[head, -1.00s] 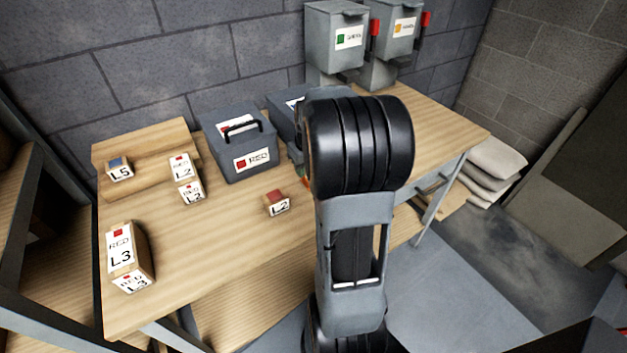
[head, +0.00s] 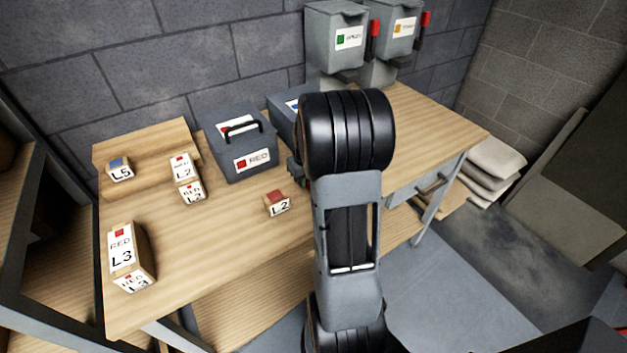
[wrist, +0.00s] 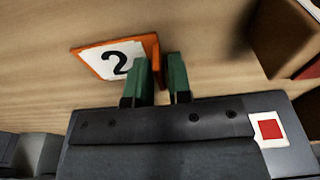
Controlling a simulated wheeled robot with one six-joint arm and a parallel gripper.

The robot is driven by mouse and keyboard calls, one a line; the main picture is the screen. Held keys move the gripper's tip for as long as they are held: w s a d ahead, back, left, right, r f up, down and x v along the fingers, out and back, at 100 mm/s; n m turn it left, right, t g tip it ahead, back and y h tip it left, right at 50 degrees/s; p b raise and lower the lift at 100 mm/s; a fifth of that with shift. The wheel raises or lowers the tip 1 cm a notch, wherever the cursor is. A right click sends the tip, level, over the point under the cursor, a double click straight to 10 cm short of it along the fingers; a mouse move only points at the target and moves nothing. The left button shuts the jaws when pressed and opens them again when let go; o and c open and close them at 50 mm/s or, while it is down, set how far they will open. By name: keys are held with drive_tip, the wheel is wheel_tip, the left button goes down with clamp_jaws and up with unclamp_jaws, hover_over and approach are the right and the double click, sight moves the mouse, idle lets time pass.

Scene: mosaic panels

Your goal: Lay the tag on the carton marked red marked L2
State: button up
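In the wrist view an orange-edged tag (wrist: 112,60) with a white face and a black "2" lies on the wooden table. My gripper (wrist: 160,78) has its two green fingers apart, with an upright orange part of the tag between or just beyond their tips. A gap shows beside the right finger. In the head view my arm hides the gripper and tag. A carton with RED L2 labels (head: 181,166) stands at the back left by the wooden step. A small block (head: 277,203) with a red top and an "L2" label sits mid-table.
A RED L3 carton (head: 125,257) stands at the front left. A blue-topped L5 block (head: 120,168) is on the step (head: 140,139). A grey handled box marked RED (head: 240,155) stands behind the small L2 block. The table between the L3 carton and small block is clear.

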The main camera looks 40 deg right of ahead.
clamp_jaws()
drive_tip(key=shift+r, duration=0.15)
